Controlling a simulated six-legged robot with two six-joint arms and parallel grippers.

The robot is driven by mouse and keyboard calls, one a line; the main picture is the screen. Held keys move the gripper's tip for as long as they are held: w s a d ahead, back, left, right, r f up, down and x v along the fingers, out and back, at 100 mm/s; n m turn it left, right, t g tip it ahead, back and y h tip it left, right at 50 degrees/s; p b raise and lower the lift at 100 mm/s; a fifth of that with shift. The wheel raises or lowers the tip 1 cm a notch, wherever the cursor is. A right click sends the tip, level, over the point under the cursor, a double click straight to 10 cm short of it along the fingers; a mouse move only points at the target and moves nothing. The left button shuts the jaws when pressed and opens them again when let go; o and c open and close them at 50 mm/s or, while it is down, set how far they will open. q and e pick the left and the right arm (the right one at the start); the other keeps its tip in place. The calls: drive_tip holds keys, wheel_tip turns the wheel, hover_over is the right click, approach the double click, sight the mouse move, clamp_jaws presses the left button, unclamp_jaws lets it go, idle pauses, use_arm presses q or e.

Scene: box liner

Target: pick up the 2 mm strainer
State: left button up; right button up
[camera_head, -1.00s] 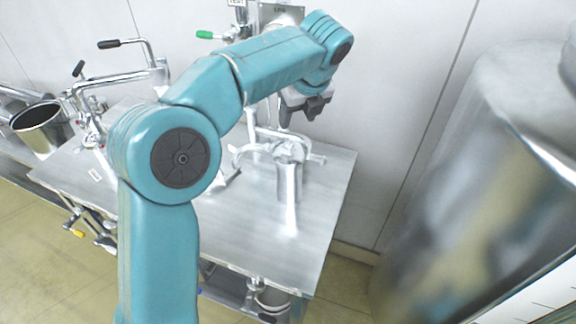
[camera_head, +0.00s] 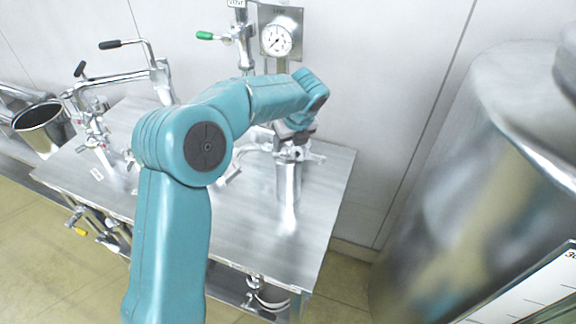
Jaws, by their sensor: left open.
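A shiny upright metal cylinder (camera_head: 288,183) stands on the steel table, with metal fittings and a clamp-like part (camera_head: 311,157) around its top. No label or mesh shows on it, so I cannot tell for sure that it is the 2 mm strainer. My left arm reaches over the table from the left. My left gripper (camera_head: 294,137) is open, pointing down at the top of the cylinder. Its fingertips blend with the metal fittings, so I cannot tell whether they touch. My right gripper is not in view.
The steel table (camera_head: 255,235) is bare at its front. Pipes and valve handles (camera_head: 110,85) stand at its left, beside a metal pot (camera_head: 42,125). A pressure gauge (camera_head: 277,40) is on the wall behind. A large steel tank (camera_head: 470,190) fills the right side.

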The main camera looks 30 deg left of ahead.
use_arm(q)
drive_tip(key=shift+d, duration=0.1)
drive_tip(key=shift+c, duration=1)
drive_tip(key=shift+w+f, duration=0.1)
drive_tip(key=shift+w, duration=0.1)
clamp_jaws()
drive_tip(key=shift+s, duration=0.1)
